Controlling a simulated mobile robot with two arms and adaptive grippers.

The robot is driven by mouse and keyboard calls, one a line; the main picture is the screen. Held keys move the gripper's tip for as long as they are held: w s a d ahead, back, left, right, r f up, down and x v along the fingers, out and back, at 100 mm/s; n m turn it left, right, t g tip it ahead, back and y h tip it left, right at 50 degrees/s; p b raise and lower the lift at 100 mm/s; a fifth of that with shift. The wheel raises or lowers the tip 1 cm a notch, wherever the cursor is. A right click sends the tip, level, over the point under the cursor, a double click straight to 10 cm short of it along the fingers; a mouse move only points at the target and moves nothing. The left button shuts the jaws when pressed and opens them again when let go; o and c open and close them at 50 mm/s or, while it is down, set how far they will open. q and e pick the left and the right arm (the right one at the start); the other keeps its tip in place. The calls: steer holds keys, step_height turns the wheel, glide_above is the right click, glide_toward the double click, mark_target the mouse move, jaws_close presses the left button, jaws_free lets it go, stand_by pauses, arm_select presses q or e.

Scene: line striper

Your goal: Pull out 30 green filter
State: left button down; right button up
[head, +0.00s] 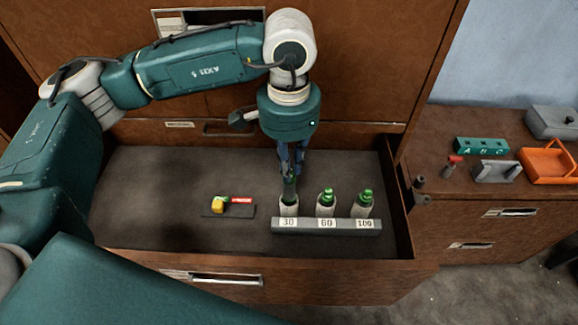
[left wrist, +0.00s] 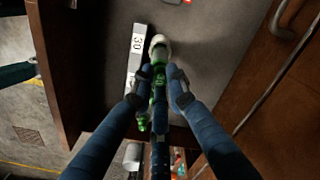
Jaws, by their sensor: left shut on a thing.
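The 30 green filter (head: 289,188) is at the left end of a grey rack (head: 326,232) in the open drawer, above the label "30" (head: 288,223). My left gripper (head: 290,174) points down at it and is shut on its green upper part. In the left wrist view the green filter (left wrist: 158,82) is between the two blue fingers (left wrist: 157,88), with a whitish holder (left wrist: 160,44) beyond it. The filter looks upright in its holder; how deep it sits is hard to tell. My right gripper is not in view.
Two more green filters, at 60 (head: 327,196) and 100 (head: 364,198), stand close to the right. A dark tray (head: 240,211) with yellow and red items lies left. Drawer walls (head: 397,212) surround them. A side cabinet holds an orange tray (head: 548,164).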

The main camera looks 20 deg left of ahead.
arm_select(q)
steer(key=shift+r+p, duration=0.45)
steer(key=shift+r, duration=0.85)
